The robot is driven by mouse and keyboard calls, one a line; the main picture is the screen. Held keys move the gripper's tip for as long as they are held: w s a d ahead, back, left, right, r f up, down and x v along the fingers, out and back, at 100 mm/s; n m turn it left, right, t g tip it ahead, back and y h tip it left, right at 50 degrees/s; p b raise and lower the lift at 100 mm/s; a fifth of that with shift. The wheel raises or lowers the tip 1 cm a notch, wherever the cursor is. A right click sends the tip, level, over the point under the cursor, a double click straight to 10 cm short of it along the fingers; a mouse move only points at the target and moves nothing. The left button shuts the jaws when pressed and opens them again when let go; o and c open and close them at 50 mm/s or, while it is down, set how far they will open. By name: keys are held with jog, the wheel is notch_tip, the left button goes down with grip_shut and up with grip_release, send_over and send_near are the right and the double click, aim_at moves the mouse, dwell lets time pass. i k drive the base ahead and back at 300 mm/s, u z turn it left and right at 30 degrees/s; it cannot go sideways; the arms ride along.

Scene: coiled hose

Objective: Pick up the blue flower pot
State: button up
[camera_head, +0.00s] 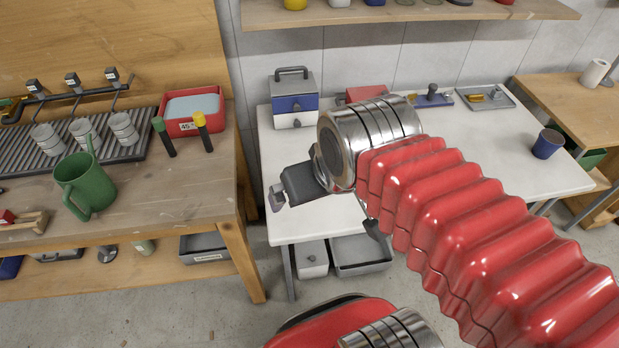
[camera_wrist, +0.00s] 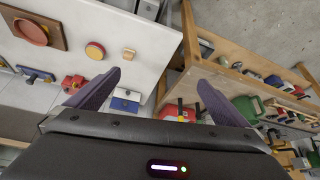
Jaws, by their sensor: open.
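The blue flower pot (camera_head: 547,143) stands upright near the right end of the white table (camera_head: 490,165) in the head view. Its dark inside shows from above. My gripper (camera_head: 279,199) is over the left part of the same table, far to the left of the pot. In the wrist view my gripper (camera_wrist: 159,76) has its two dark fingers spread wide with nothing between them. I cannot make out the blue pot in the wrist view. My red ribbed arm covers the middle and front of the table in the head view.
A grey tray (camera_head: 485,97) lies at the back right. The wooden bench (camera_head: 205,190) on the left holds a green watering can (camera_head: 86,186). The tabletop around the pot is clear.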

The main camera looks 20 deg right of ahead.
aim_at(548, 141)
jog(key=z, duration=2.3)
